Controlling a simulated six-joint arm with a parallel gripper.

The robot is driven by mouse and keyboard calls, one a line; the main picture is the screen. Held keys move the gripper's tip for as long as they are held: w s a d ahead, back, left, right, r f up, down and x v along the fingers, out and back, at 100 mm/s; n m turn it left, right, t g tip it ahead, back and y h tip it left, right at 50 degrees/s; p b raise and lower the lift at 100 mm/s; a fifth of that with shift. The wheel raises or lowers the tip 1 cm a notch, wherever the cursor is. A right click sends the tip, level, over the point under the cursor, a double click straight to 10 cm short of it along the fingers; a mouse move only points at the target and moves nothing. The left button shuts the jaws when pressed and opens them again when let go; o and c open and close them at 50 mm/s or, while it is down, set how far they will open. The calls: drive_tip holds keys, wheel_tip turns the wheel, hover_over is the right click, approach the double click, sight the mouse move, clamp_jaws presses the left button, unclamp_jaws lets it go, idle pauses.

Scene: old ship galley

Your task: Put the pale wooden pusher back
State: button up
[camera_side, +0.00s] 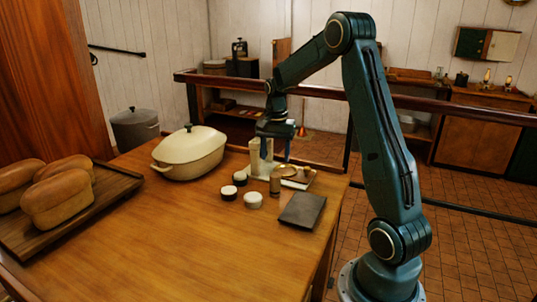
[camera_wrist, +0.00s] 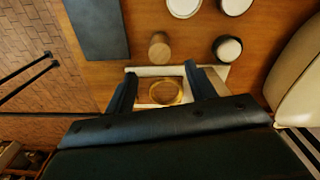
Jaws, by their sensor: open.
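The likely pale wooden pusher (camera_side: 275,185) is a small upright cylinder on the table, beside the dark cups. In the wrist view the pusher (camera_wrist: 160,48) shows its round top, just beyond my fingertips and apart from them. My gripper (camera_side: 276,158) points down above the table with its fingers spread and nothing held. In the wrist view my gripper (camera_wrist: 163,76) frames a brass-coloured ring (camera_wrist: 166,92) on a pale base below. The ring (camera_side: 285,168) is partly visible in the side view, next to a cream upright block (camera_side: 256,160).
A dark slate (camera_side: 302,210) lies near the table's right edge. A cream lidded pot (camera_side: 190,153) and a bread tray (camera_side: 110,198) stand further left. The front of the table is clear.

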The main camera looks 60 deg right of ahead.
drive_tip(key=shift+r, duration=0.5)
drive_tip(key=shift+a+r, duration=0.4)
drive_tip(key=shift+a, duration=0.05)
drive_tip(key=s+a+r+n+t, duration=0.1)
drive_tip(key=s+a+r+n, duration=0.3)
drive_tip(key=a, duration=0.4)
drive_tip(key=s+a+r+n+t, duration=0.1)
drive_tip(key=a+r+n, duration=0.2)
drive_tip(key=a+r, duration=0.4)
drive_tip(key=s+a+n+t, duration=0.3)
drive_tip(key=s+a+n, duration=0.5)
drive_tip(key=s+a, duration=0.4)
drive_tip(key=shift+s+a+f+n+t, duration=0.3)
drive_tip(key=shift+s+n, duration=0.1)
drive_tip(key=shift+s, duration=0.3)
